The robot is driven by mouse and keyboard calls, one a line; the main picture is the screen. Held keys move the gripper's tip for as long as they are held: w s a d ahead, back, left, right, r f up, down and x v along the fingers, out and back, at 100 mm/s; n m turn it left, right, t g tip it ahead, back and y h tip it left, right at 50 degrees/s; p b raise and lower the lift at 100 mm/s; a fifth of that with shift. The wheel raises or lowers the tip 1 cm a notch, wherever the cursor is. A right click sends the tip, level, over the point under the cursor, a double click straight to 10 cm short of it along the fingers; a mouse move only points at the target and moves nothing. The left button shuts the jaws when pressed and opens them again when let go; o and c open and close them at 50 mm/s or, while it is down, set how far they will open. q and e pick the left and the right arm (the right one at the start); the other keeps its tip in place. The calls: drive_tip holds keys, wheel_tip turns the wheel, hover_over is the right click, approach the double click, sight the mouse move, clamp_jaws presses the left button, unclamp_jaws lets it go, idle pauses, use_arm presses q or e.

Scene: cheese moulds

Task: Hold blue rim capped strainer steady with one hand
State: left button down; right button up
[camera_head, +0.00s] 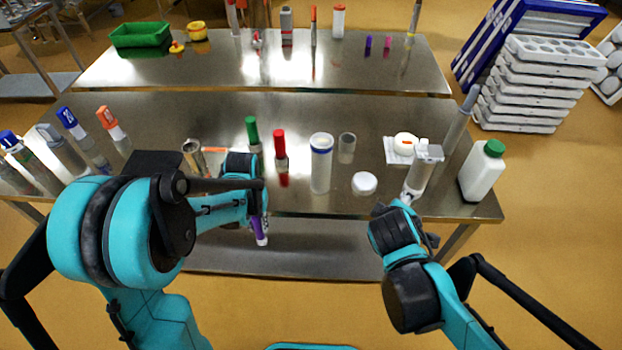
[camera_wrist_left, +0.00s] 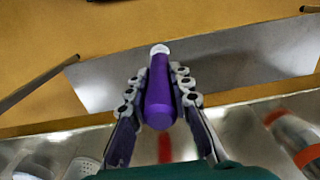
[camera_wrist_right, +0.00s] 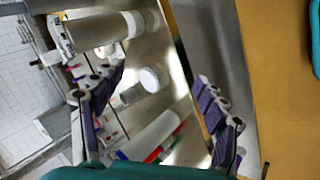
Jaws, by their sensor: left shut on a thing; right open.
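The blue rim capped strainer (camera_head: 321,172) is a tall white cylinder with a blue band under its white top. It stands upright near the table's front edge in the head view. My left gripper (camera_head: 257,208) is shut on a purple bottle (camera_wrist_left: 160,95) with a white tip, held left of the strainer near the front edge; the bottle also shows in the head view (camera_head: 260,232). My right gripper (camera_wrist_right: 160,100) is open and empty, right of the strainer and apart from it. A white cylinder (camera_wrist_right: 150,137) lies between its fingers in view, possibly the strainer.
A white cap (camera_head: 364,183) lies right of the strainer. Red (camera_head: 280,145) and green (camera_head: 252,130) capped bottles stand to its left, a grey cup (camera_head: 346,146) behind. A grey-white device (camera_head: 424,170) and green-capped bottle (camera_head: 483,172) stand at right.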

use_arm(q)
drive_tip(key=shift+s+r, duration=0.2)
drive_tip(key=shift+s, duration=0.15)
use_arm(e)
drive_tip(key=w+a+n+t+h, duration=0.1)
drive_tip(key=w+a+n+t, duration=0.15)
drive_tip(key=n, duration=0.25)
use_arm(q)
drive_tip(key=shift+w+f, duration=0.25)
drive_tip(key=shift+f+b, duration=0.1)
drive_tip(key=shift+b, duration=0.2)
drive_tip(key=shift+s, duration=0.1)
use_arm(e)
drive_tip(key=n+t, duration=0.7)
drive_tip(key=n, duration=1.1)
approach(322, 148)
wheel_tip(322, 148, down, 4)
drive_tip(key=w, duration=0.2)
use_arm(q)
drive_tip(key=shift+f+b, duration=0.6)
use_arm(e)
drive_tip(key=x, duration=1.1)
drive_tip(key=shift+w+a+r, duration=0.1)
drive_tip(key=shift+w+r, duration=0.15)
drive_tip(key=c, duration=1.4)
